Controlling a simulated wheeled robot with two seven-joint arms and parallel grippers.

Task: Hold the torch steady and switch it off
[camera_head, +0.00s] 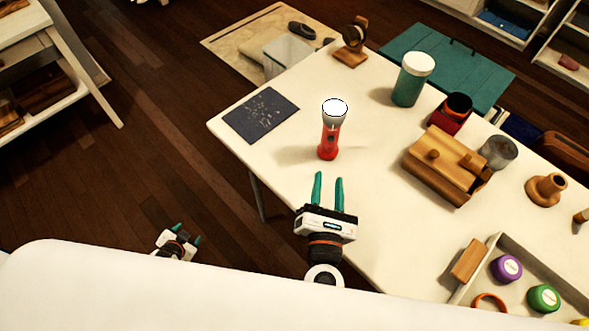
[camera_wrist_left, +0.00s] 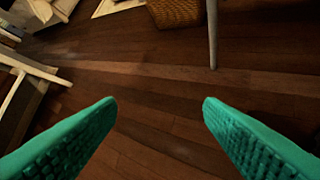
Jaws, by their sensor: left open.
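The torch (camera_head: 328,146) stands upright on the white table, with a red body and a wider head at the top. Its top face is bright white, and a small dark mark shows on the body. My right gripper (camera_head: 329,178) is over the table's near edge, just nearer to me than the torch. Its green fingers are apart, empty, and point towards the torch without touching it. My left gripper (camera_head: 187,232) is off the table at the lower left, over the floor. Its fingers are wide apart in the left wrist view (camera_wrist_left: 160,102), with only wooden floor between them.
A dark mat (camera_head: 261,115) lies left of the torch. A green jar (camera_head: 408,88), a red container (camera_head: 446,117) and a wooden box (camera_head: 436,174) stand to the right. A tray (camera_head: 520,262) with coloured round items is at lower right. The tabletop around the torch is clear.

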